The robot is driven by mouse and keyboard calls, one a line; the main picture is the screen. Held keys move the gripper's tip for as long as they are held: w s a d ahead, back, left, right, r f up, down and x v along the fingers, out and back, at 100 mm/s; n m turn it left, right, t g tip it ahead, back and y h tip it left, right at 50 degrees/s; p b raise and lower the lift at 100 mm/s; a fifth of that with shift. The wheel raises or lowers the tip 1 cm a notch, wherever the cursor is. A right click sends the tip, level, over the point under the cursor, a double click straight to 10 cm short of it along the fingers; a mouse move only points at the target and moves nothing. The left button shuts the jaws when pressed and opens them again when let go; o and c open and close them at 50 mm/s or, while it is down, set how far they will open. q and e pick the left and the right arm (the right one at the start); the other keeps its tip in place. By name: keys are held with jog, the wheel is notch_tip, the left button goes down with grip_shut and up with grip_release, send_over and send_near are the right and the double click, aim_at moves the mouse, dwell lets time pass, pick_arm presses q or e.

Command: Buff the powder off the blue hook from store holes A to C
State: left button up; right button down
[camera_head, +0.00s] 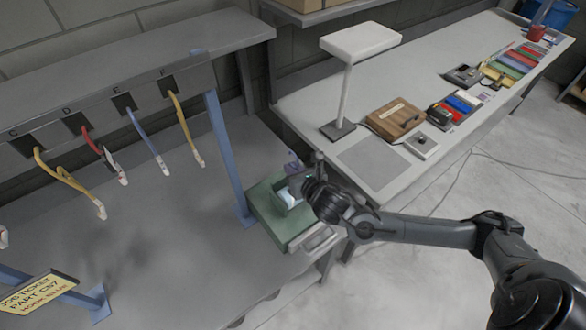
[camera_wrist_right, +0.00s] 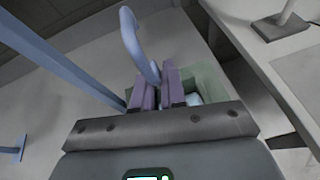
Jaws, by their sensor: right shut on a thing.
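My right gripper (camera_head: 300,186) is over the green open box (camera_head: 267,218) at the rack's right end. In the right wrist view its purple-padded jaws (camera_wrist_right: 157,88) are shut on a blue hook (camera_wrist_right: 134,42). The hook's curved end stands up out of the jaws. Its lower end is hidden. A second blue hook (camera_head: 147,143) hangs from hole E of the store rail (camera_head: 95,110). Holes C, D and F hold a yellow, a red and a yellow hook. Hole A is out of view. My left gripper is not in view.
A blue post (camera_head: 230,160) stands just left of the box. A job ticket (camera_head: 38,294) reads hook blue. The bench (camera_head: 375,165) at right carries a white lamp (camera_head: 360,42), a wooden box (camera_head: 395,118) and several coloured items.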

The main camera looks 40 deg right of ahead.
aim_at(293, 154)
jog(key=shift+s+r+p, duration=0.1)
jog(key=shift+r+p, duration=0.55)
jog(key=shift+r, duration=0.05)
notch_tip(293, 154, up, 2)
jog(key=shift+r+p, duration=0.1)
jog(key=shift+p, duration=0.7)
jog(key=shift+r+p, duration=0.8)
jog(key=shift+r, duration=0.3)
